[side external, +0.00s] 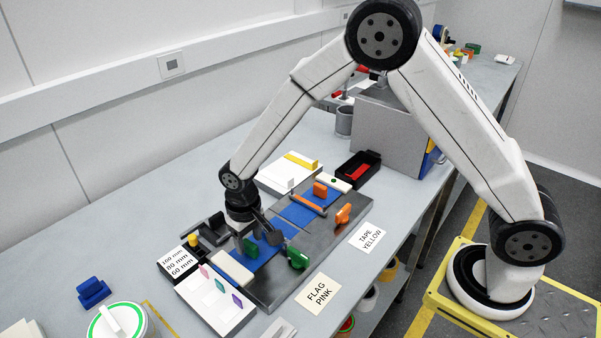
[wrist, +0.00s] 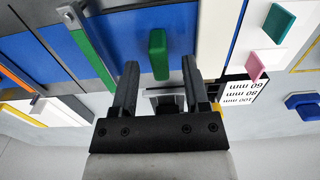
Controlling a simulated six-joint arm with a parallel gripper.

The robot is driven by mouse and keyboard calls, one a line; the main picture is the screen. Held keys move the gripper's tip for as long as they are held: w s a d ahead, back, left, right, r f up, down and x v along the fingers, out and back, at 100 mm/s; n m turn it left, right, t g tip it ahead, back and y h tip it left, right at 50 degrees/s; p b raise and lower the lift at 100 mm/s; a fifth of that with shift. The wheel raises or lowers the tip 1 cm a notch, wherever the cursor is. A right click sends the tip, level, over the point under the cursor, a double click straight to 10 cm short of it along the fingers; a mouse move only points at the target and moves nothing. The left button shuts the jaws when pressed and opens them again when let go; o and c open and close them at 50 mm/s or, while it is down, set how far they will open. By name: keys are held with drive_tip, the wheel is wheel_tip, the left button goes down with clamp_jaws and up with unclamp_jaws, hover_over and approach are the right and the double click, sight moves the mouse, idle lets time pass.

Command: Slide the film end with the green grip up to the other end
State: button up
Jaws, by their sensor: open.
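The green grip (wrist: 158,54) stands upright on a blue film end (wrist: 128,32) in the wrist view. My gripper (wrist: 159,66) is open, with its fingertips on either side of the grip and not visibly touching it. Left of it a green bar (wrist: 92,52) with a metal end crosses the blue film; more blue film (wrist: 35,22) shows beyond the bar. Whether the film ends meet is unclear.
A green knob (side external: 298,258) stands at the plate's front edge. A second blue film (side external: 298,213) has an orange grip (side external: 320,189) and an orange knob (side external: 343,214). A white bar (side external: 232,268) and a tray of coloured flags (side external: 215,305) are left of my gripper.

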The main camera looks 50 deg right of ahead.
drive_tip(key=shift+f, duration=1)
clamp_jaws()
drive_tip(key=shift+d, duration=0.65)
unclamp_jaws()
drive_tip(key=shift+r, duration=0.1)
wheel_tip(320, 180, up, 8)
